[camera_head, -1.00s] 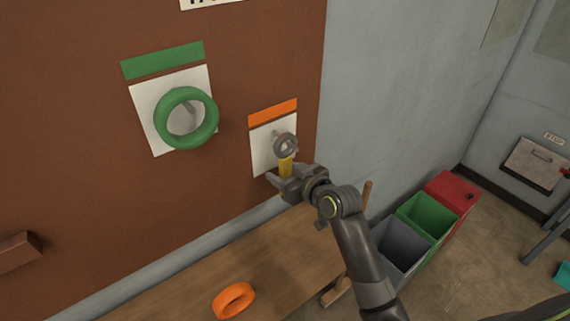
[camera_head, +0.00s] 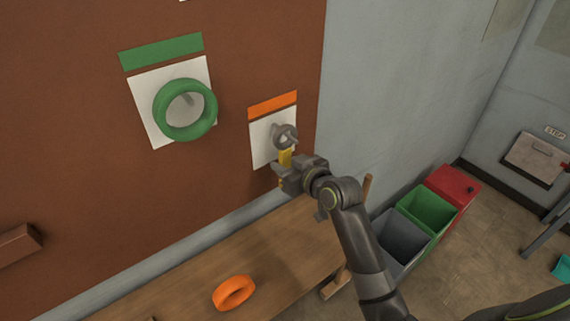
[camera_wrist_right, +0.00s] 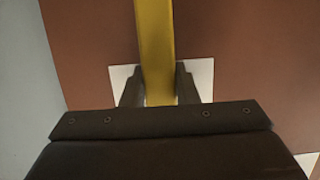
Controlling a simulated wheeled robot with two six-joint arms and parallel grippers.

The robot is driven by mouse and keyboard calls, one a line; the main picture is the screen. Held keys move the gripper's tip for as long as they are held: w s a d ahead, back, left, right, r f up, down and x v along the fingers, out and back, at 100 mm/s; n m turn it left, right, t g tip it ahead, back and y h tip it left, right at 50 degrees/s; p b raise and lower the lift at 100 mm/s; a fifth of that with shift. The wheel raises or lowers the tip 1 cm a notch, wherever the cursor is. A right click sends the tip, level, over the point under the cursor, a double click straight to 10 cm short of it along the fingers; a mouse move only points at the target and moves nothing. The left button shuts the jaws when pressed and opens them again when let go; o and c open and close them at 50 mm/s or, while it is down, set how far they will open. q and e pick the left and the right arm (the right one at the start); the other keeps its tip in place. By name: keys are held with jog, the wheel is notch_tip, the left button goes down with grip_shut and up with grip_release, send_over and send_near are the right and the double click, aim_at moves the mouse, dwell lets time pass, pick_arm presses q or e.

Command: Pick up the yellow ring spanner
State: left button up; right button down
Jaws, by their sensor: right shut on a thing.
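The yellow ring spanner (camera_head: 285,156) hangs upright against the brown board, its grey ring end at the top by a peg in front of the white panel under an orange strip. I cannot tell exactly how the ring sits on the peg. My right gripper (camera_head: 281,172) is shut on the yellow handle below the ring. In the right wrist view the yellow handle (camera_wrist_right: 155,45) runs between the two fingers, and the ring end is out of sight. My left gripper is not in view.
A green ring (camera_head: 185,109) hangs on a peg to the left. An orange ring (camera_head: 234,293) lies on the wooden bench (camera_head: 200,281) below. Grey, green (camera_head: 427,212) and red bins stand on the floor to the right. A brown block (camera_head: 18,247) juts out at far left.

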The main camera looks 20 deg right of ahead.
jog(key=shift+s+r+b, duration=0.1)
jog(key=shift+r+b, duration=0.3)
jog(key=shift+r, duration=0.2)
jog(key=s+d+b, duration=0.2)
jog(key=s+d, duration=0.1)
jog(key=s, duration=0.5)
jog(key=s+d+b, duration=0.2)
jog(key=s+d, duration=0.1)
jog(key=s, duration=0.5)
jog(key=shift+s, duration=0.4)
